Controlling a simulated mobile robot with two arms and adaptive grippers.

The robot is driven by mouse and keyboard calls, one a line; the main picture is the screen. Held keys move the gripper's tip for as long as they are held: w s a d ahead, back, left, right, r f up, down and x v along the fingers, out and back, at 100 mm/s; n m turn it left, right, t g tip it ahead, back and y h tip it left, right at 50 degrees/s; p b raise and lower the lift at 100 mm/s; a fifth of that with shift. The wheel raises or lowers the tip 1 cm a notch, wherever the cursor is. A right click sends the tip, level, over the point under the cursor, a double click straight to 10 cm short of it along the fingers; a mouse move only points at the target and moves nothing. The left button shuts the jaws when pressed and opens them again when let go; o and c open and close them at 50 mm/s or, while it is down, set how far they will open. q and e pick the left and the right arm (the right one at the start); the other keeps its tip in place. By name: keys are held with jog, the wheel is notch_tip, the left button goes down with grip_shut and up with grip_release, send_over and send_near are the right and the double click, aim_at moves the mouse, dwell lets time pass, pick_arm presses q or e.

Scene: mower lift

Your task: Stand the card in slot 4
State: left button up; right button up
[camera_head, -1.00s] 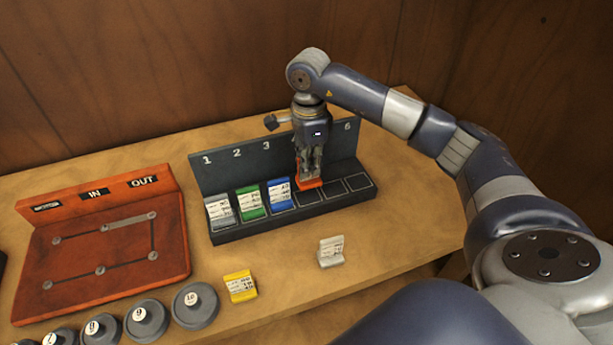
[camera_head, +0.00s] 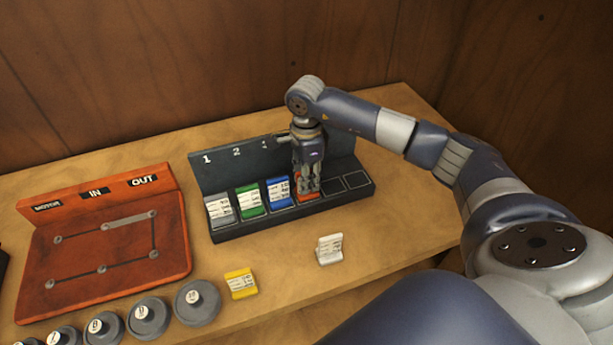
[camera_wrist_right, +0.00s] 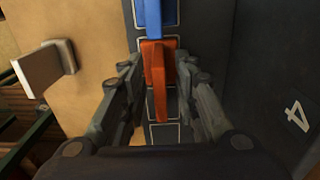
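The orange card (camera_head: 307,196) is at the fourth place of the dark rack (camera_head: 225,234), just right of the blue card (camera_head: 279,191). My right gripper (camera_head: 308,188) points down over that place, its fingers on either side of the card. The number 4 (camera_wrist_right: 297,115) shows on the rack's back wall there. Whether the card's base rests fully on the slot floor cannot be told. My left gripper is not in view.
Grey (camera_head: 220,209) and green (camera_head: 250,199) cards stand in slots 1 and 2. The two rightmost slots are empty. A yellow card (camera_head: 240,284) and a white card (camera_head: 330,249) stand on the table in front. A red board (camera_head: 105,250) and several grey round weights (camera_head: 197,303) are at left.

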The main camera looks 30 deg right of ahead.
jog(key=shift+r, duration=0.55)
notch_tip(320, 180, up, 11)
jog(key=b, duration=0.2)
jog(key=shift+r+b, duration=0.1)
jog(key=shift+b, duration=0.2)
